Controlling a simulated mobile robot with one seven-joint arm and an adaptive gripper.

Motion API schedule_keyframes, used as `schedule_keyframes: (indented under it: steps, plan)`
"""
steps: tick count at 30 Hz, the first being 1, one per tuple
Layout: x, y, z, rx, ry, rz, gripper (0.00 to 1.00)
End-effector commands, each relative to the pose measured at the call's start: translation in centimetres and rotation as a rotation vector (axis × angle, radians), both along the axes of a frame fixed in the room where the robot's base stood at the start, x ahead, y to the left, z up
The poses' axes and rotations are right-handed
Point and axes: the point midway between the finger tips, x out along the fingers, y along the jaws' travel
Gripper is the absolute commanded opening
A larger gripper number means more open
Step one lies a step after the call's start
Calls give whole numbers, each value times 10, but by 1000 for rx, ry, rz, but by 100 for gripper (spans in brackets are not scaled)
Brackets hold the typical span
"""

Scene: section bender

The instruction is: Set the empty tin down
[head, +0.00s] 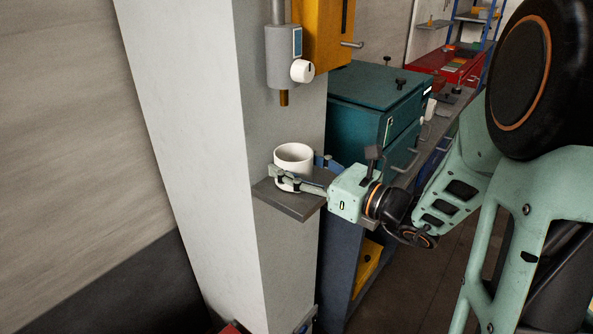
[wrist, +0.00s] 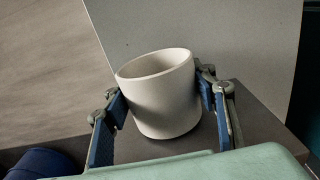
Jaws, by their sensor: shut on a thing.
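The tin (head: 293,158) is a white, round, open-topped cup, and the visible part of its inside is empty. It is upright over a small grey shelf (head: 290,206) on the pillar. My gripper (head: 290,180) is shut on the tin, coming from the right in the head view. In the wrist view the tin (wrist: 160,100) is between the two blue-padded fingers, with the shelf (wrist: 255,125) below and behind it. I cannot tell whether its base touches the shelf. Part of its lower side is hidden by a finger in the head view.
The pale pillar (head: 232,200) rises behind the shelf. A grey dispenser-like unit (head: 281,58) with a white knob and brown spout hangs above the tin, with a clear gap between. A teal cabinet (head: 365,105) stands close behind my wrist. A bare strip of shelf shows in front of the tin.

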Motion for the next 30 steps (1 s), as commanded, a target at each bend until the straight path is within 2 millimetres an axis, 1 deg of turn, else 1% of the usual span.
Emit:
schedule_keyframes:
  steps: [1, 8, 11, 12, 16, 17, 25, 28, 29, 30]
  plan:
    - [0, 1, -3, 0, -1, 1, 27]
    - [0, 1, -1, 1, -1, 1, 27]
    - [0, 1, -5, 1, -1, 0, 27]
    - [0, 1, -5, 1, -1, 0, 53]
    - [0, 1, -4, 0, 0, 0, 68]
    - [0, 1, -4, 0, 0, 0, 70]
    - [0, 1, -4, 0, 0, 0, 70]
    - [0, 1, 1, 1, -1, 0, 70]
    - [-1, -1, 1, 0, 0, -1, 70]
    - [-4, -7, -2, -1, -1, -3, 70]
